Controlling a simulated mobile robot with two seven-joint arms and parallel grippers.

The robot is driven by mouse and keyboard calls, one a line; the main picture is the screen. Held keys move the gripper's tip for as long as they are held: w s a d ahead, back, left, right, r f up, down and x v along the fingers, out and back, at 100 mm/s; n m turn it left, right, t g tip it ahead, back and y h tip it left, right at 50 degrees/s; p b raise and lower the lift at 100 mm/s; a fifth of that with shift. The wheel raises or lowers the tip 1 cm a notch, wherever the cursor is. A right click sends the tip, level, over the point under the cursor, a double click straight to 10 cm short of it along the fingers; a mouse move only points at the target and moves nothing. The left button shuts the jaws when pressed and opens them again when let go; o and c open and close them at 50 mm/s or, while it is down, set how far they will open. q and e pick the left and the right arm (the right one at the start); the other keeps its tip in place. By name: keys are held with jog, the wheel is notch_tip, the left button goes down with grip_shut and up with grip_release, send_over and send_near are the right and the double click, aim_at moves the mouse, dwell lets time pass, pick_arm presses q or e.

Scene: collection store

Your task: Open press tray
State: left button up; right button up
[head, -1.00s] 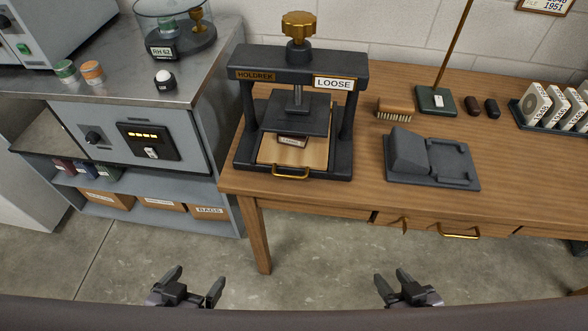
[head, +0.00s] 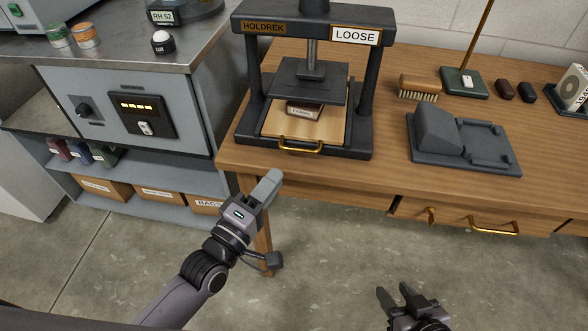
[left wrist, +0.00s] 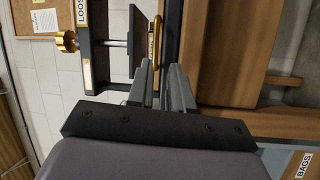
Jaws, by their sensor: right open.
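The dark book press (head: 365,100) stands on the wooden table with a sign reading LOOSE. Its wooden-topped tray (head: 275,123) has a brass handle (head: 300,147) at the front. A small labelled brown block (head: 304,109) lies on the tray under the raised platen (head: 308,82). My left gripper (head: 268,184) is below and left of the handle, in front of the table edge, apart from it. In the left wrist view its fingers (left wrist: 161,68) stand apart with nothing between them, pointing toward the brass handle (left wrist: 154,40). My right gripper (head: 394,293) is open and empty, low above the floor.
On the table are a brush (head: 419,87), a dark grey device (head: 462,140) and a green-based stand (head: 464,82). A drawer with a brass pull (head: 493,226) is in the table front. A grey cabinet (head: 120,112) stands at left. Floor is clear in front.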

aim_at(294, 167)
pick_arm(q)
jog(key=shift+n+h, duration=0.3)
jog(key=shift+n, duration=0.1)
jog(key=x, duration=0.8)
jog(key=shift+r+b, duration=0.2)
jog(key=shift+b, duration=0.1)
grip_shut()
dwell(0.8)
